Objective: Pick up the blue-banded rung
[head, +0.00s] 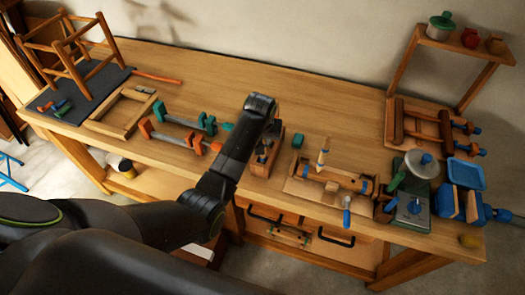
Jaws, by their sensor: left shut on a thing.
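My left gripper (266,146) is at the end of the dark arm that reaches over the middle of the bench. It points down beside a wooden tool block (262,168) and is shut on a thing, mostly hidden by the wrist. I cannot make out that thing. No blue-banded rung is plain in the jaws. A pale wooden piece (323,152) stands upright on the jig board to the right, and blue shows on a wooden piece (366,186) lying there. My right gripper is not in view.
A stool frame (72,60) stands on a dark mat at the left. Orange-and-green clamps (180,135) lie left of my arm. A blue-handled tool (346,212), a green-based scale (410,210) and a blue vise (465,190) crowd the right. The rear middle is clear.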

